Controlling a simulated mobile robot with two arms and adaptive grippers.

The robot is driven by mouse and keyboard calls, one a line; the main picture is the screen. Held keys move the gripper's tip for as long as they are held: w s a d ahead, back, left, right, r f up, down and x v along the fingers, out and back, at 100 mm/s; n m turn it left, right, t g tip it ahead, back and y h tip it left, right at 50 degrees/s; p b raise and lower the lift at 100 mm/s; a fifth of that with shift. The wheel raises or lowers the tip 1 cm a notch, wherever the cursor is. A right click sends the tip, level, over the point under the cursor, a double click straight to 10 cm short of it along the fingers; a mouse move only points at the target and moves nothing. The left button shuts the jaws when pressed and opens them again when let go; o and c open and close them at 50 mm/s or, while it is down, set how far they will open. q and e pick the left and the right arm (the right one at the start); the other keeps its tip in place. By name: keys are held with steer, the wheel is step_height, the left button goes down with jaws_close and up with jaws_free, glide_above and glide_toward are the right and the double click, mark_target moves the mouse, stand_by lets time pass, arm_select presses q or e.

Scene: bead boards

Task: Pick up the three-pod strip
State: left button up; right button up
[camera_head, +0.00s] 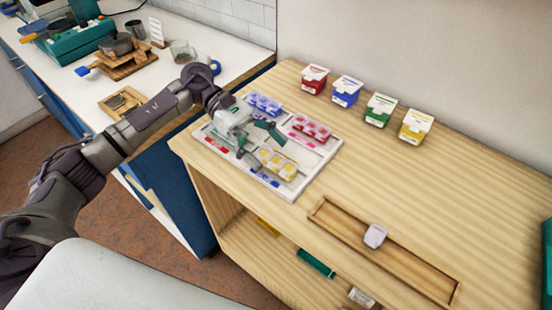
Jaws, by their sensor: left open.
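A white tray (326,158) on the wooden table holds a blue pod pack (263,103), a red pod pack (310,127) and a yellow pod pack (278,164). I cannot tell the pod count of each pack, or which is the three-pod strip. My left gripper (257,144) is over the left-middle of the tray, between the blue and yellow packs. It is open, with no pack seen between its fingers. It hides part of the tray beneath it. My right gripper is out of view.
Red (313,79), blue (346,91), green (380,110) and yellow (416,126) boxes stand along the back. A shallow wooden trough (420,277) with a pale lilac piece (375,235) lies at the front. The table's middle right is clear.

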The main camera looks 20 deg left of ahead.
mark_target(286, 168)
arm_select(q)
steer(key=p+x, duration=0.1)
steer(key=x, duration=0.4)
steer(key=shift+s+d, duration=0.1)
steer(key=shift+d, duration=0.05)
steer(key=shift+d+f, duration=0.1)
steer(key=shift+d, duration=0.05)
steer(key=c, duration=1.3)
